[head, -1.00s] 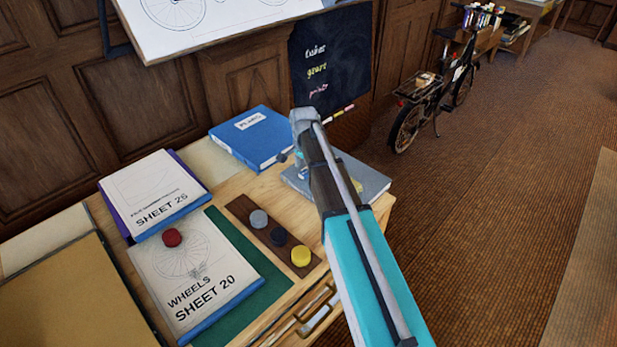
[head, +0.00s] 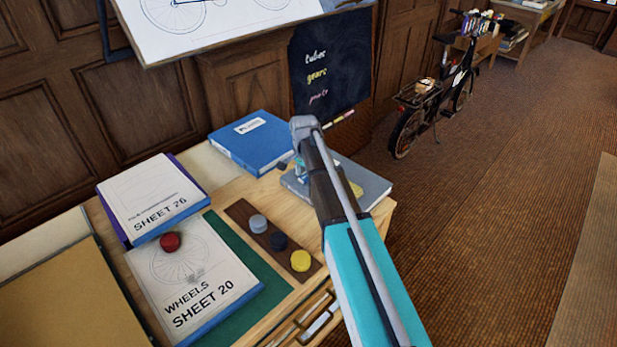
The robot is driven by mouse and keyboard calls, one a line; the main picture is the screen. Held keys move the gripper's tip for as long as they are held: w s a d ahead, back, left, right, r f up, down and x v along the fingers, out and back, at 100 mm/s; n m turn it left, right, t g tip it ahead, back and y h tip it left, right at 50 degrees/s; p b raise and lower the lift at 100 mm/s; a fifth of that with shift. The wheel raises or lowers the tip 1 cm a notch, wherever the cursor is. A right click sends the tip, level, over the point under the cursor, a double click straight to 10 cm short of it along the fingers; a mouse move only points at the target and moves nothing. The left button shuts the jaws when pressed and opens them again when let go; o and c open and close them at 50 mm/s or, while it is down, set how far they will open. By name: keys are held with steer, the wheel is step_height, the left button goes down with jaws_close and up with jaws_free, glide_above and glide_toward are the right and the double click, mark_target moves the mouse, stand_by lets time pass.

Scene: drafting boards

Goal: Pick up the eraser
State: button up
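I cannot make out an eraser for certain. My gripper (head: 291,168) is at the far side of the table, above the left end of a grey book (head: 372,187) and close to a blue book (head: 256,140). My arm hides most of the gripper.
A dark wooden strip (head: 240,213) holds a grey, a dark and a yellow (head: 300,261) round piece. A red round piece (head: 170,241) sits on the Sheet 20 book (head: 222,287). Sheet 26 (head: 150,195) lies behind.

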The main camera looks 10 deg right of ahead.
jaws_close()
steer(key=shift+r, duration=0.2)
step_height(320, 180, up, 2)
steer(key=p, duration=0.2)
steer(key=shift+p, duration=0.3)
steer(key=s+r+p, duration=1)
steer(key=s, duration=0.4)
steer(key=shift+r, duration=0.3)
steer(key=shift+d, duration=0.15)
